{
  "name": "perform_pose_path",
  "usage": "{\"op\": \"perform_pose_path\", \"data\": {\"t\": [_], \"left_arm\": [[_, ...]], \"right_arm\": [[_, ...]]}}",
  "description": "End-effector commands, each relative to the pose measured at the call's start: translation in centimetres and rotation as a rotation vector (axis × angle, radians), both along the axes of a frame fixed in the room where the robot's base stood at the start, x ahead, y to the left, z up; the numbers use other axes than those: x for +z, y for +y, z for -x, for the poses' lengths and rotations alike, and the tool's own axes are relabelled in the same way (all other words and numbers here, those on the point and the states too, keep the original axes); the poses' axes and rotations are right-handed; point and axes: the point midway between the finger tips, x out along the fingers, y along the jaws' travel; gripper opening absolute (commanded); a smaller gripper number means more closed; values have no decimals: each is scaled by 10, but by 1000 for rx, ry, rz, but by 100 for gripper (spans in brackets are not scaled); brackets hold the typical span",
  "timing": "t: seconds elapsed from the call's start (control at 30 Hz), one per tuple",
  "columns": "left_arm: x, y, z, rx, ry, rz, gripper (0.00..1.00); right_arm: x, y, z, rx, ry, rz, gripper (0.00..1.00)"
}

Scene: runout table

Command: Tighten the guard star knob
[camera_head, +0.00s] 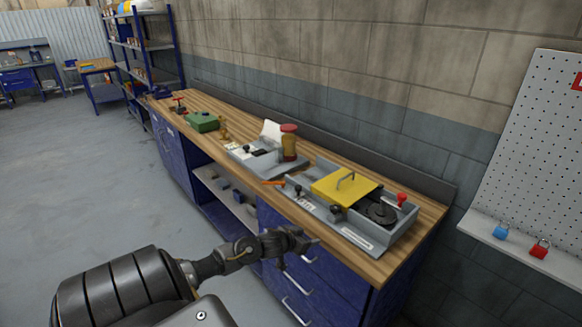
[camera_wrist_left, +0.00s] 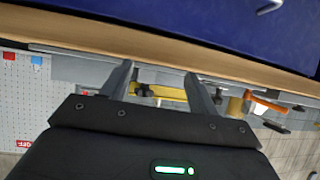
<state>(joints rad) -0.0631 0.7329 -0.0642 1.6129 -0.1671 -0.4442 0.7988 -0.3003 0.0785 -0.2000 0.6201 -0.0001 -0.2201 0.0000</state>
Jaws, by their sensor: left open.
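The machine (camera_head: 352,236) is a grey unit on the wooden bench with a hinged-looking yellow guard (camera_head: 340,188) that carries a grey handle. A black knob (camera_head: 337,213) sits at the guard's front edge; it looks like the star knob, but its lobes are too small to make out. My left gripper (camera_head: 312,241) is in front of the bench, left of and apart from the knob. In the left wrist view its two fingers (camera_wrist_left: 160,78) are spread and empty, with the yellow guard (camera_wrist_left: 172,93) seen beyond them. My right gripper is not in view.
A red knob (camera_head: 401,199) and a dark disc (camera_head: 382,213) sit at the machine's right. A second grey unit (camera_head: 262,160) with a red-topped jar (camera_head: 289,143) stands to the left. The bench front (camera_head: 400,262) has blue drawers with handles. Padlocks (camera_head: 540,248) lie on a shelf.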

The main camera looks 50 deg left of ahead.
Motion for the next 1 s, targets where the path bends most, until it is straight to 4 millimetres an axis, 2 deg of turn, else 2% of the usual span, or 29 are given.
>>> {"op": "perform_pose_path", "data": {"t": [0.1,0.6,0.8,1.0], "left_arm": [[-27,0,9,7,34,-1,60],[-125,-7,49,21,165,-13,60],[-158,-12,66,21,212,-18,60],[-178,-16,78,20,244,-22,60]], "right_arm": [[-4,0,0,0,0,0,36],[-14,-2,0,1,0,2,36],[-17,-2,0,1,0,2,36],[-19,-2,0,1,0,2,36]]}}
